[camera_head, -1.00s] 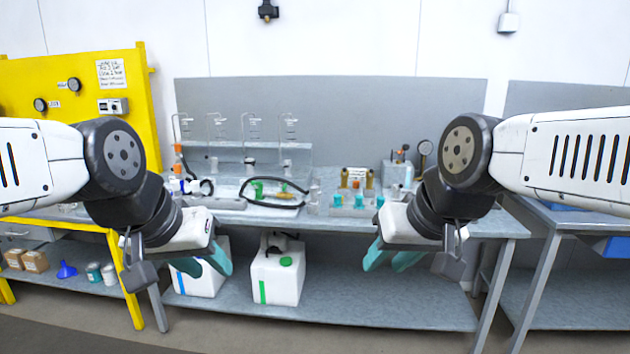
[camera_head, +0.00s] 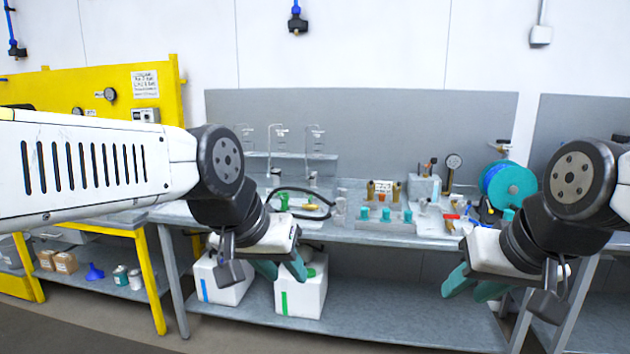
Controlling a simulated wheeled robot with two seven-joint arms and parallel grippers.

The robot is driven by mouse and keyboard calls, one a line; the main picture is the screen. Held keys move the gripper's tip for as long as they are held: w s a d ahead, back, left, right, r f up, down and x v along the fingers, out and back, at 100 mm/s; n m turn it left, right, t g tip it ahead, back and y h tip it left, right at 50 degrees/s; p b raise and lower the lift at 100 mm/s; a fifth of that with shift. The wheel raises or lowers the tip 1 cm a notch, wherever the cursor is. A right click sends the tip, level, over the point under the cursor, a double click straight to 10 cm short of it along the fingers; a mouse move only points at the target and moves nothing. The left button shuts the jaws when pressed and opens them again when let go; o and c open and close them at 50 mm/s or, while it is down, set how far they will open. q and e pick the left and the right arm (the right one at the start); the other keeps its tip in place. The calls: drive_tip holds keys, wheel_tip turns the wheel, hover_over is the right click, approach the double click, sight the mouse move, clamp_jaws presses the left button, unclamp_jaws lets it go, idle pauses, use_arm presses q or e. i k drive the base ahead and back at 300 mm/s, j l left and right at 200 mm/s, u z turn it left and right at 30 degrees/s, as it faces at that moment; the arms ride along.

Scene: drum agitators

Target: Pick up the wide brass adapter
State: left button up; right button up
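Small brass fittings stand on the back of the middle bench: one brass piece (camera_head: 370,190) at the left and another (camera_head: 395,190) at the right, with an orange item between them. I cannot tell at this size which one is the wide brass adapter. My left gripper (camera_head: 282,268) hangs in front of the bench, left of the fittings, with its teal fingers apart and empty. My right gripper (camera_head: 472,286) hangs in front of the bench at the right, fingers apart and empty. Neither gripper touches the fittings.
A grey block with teal-topped pieces (camera_head: 385,215) stands before the fittings. Glassware and a black hose (camera_head: 300,212) lie left; a gauge (camera_head: 453,162), tools and a teal reel (camera_head: 511,186) are right. White canisters (camera_head: 300,296) stand on the lower shelf.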

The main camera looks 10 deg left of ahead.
sight(370, 192)
drive_tip(key=i+u, duration=0.1)
drive_tip(key=i, duration=0.4)
drive_tip(key=i+l+u, duration=0.1)
drive_tip(key=i, duration=0.45)
drive_tip(key=i+l+u, duration=0.1)
drive_tip(key=i, duration=0.4)
drive_tip(key=i+l+u, duration=0.15)
drive_tip(key=i, duration=0.4)
drive_tip(key=i+l+u, duration=0.1)
drive_tip(key=i+l, duration=0.2)
drive_tip(key=i, duration=0.2)
